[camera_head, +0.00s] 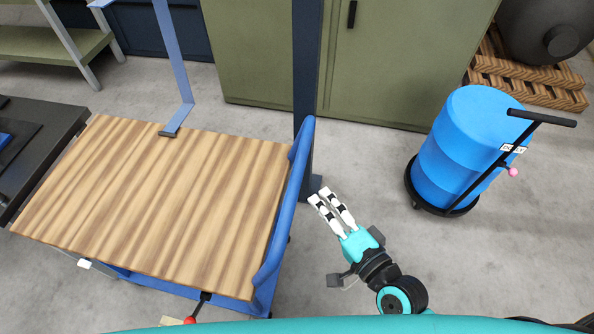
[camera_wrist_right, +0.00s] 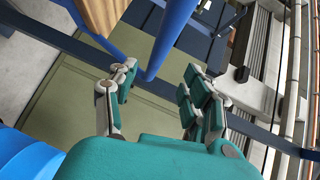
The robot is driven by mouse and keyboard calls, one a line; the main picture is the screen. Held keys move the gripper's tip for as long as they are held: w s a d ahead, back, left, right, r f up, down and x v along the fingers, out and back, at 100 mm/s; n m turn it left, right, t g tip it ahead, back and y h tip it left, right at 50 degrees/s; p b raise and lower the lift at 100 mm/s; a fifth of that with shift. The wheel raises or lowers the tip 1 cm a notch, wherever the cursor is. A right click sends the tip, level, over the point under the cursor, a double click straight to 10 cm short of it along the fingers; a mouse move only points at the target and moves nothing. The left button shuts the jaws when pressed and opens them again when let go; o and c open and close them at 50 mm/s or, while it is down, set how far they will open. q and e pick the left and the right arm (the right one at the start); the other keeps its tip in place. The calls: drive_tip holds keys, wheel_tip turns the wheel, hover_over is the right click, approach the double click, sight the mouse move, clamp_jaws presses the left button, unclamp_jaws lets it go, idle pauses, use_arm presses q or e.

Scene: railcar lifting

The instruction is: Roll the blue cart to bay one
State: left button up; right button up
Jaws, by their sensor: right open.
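The blue cart has a striped wooden deck (camera_head: 160,195) and a blue frame, and fills the left of the head view. Its blue push handle (camera_head: 290,205) runs along the deck's right side. My right gripper (camera_head: 320,196) is open and empty just right of the handle, apart from it in the head view. In the right wrist view, a blue bar of the handle (camera_wrist_right: 172,38) shows beyond and between the open fingers (camera_wrist_right: 160,78). A black lever with a red knob (camera_head: 190,320) sticks out at the cart's near edge. My left gripper is not in view. No bay marking is readable.
A blue drum (camera_head: 460,145) stands on a black wheeled dolly at the right. Green cabinets (camera_head: 380,60) and a dark blue post (camera_head: 305,90) stand behind. A dark bench (camera_head: 45,135) is close to the cart's left. Grey floor (camera_head: 370,165) is clear between cart and drum.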

sight(297, 177)
drive_tip(key=p+x, duration=0.1)
drive_tip(key=x, duration=1)
drive_tip(key=shift+p, duration=0.35)
drive_tip(key=shift+f, duration=0.1)
clamp_jaws()
